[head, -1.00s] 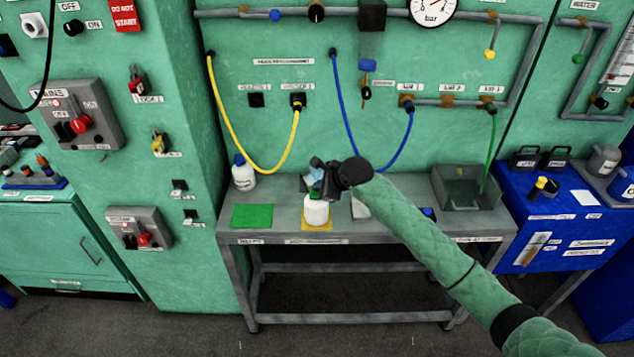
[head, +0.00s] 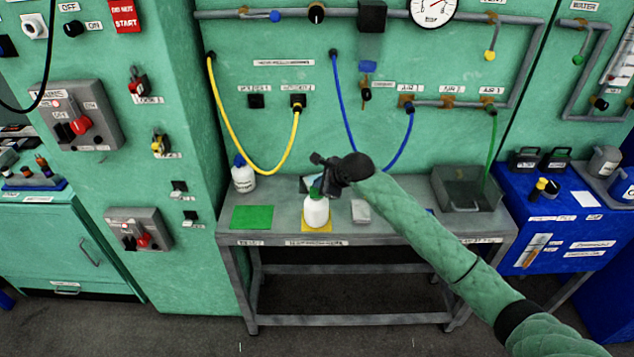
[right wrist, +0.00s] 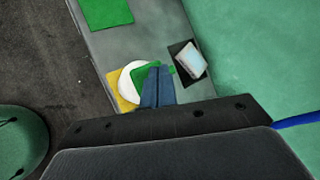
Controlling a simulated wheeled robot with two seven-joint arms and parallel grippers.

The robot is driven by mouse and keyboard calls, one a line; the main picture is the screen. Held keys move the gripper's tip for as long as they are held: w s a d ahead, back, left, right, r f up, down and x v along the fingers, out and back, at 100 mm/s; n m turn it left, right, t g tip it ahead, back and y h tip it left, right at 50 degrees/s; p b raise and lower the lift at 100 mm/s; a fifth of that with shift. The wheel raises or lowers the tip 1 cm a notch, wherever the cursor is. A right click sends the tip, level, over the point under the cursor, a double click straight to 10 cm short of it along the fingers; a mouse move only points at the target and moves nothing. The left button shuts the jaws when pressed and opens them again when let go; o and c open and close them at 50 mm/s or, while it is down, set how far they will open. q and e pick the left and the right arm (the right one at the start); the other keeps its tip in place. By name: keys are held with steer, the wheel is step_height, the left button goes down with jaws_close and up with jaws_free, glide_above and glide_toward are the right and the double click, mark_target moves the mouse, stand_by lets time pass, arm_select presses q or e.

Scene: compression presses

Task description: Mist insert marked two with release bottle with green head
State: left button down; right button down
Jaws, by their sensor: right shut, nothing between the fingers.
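The release bottle with green head (head: 316,211) is white and stands upright on a yellow mat (head: 304,226) on the bench. It also shows in the right wrist view (right wrist: 130,84). My right gripper (head: 322,187) is just above and behind it. Its shut, empty fingers (right wrist: 157,84) overlap the green head in the right wrist view; I cannot tell whether they touch it. A pale insert-like block (right wrist: 190,62) lies on a dark square behind the bottle, mostly hidden by my gripper in the head view. No number is readable. My left gripper is out of view.
A white bottle with blue head (head: 243,176) stands at the bench's back left. A green mat (head: 252,217) lies bare at left. A small pale block (head: 360,211) sits right of the bottle. A grey sink (head: 466,188) is at right. Hoses hang behind.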

steer(key=shift+r+p, duration=0.4)
steer(key=shift+r, duration=2.25)
steer(key=shift+f, duration=0.1)
stand_by(0.4)
